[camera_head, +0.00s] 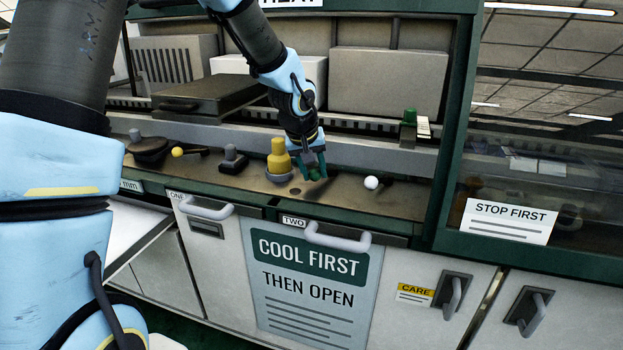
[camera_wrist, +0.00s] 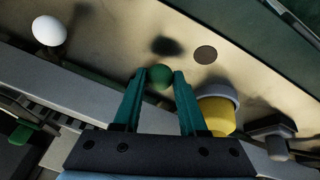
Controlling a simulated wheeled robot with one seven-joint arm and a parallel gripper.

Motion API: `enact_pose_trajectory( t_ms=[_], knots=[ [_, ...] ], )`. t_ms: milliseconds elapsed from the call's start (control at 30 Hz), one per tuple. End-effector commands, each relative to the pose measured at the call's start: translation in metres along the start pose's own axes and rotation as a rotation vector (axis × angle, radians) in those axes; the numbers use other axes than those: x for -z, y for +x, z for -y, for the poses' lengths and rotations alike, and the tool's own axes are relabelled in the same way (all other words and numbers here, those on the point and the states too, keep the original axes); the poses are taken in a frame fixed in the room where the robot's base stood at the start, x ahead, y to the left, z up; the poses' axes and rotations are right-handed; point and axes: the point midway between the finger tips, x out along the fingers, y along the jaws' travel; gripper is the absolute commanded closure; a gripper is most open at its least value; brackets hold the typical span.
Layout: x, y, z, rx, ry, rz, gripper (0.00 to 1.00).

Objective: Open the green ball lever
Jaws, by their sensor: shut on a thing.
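The green ball (camera_wrist: 158,77) of the lever sits between the teal fingertips of my gripper (camera_wrist: 161,76) in the wrist view. My gripper is shut on it. In the head view my gripper (camera_head: 310,170) reaches down to the brown bench top, and the ball is hard to tell apart from the fingers there. The lever's shaft runs back from the ball and is mostly hidden.
A yellow bottle-shaped part (camera_head: 278,158) stands close left of my gripper. A white ball lever (camera_head: 371,183) is to the right, a yellow ball lever (camera_head: 177,152) far left. A grey knob (camera_head: 232,160) lies between. Drawer handles (camera_head: 338,237) project below the bench edge.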

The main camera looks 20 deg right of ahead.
Motion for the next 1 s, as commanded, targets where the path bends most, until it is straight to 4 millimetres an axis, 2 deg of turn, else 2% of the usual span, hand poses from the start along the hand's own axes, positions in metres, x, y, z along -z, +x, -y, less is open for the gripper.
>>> enact_pose_trajectory(
  t_ms=[33,400,1000],
  knots=[
    [-0.004,0.007,-0.003,0.008,-0.019,-0.011,1.0],
    [-0.016,0.009,-0.026,0.102,-0.254,-0.06,1.0],
    [-0.018,0.005,-0.055,0.23,-0.559,-0.121,1.0]
  ],
)
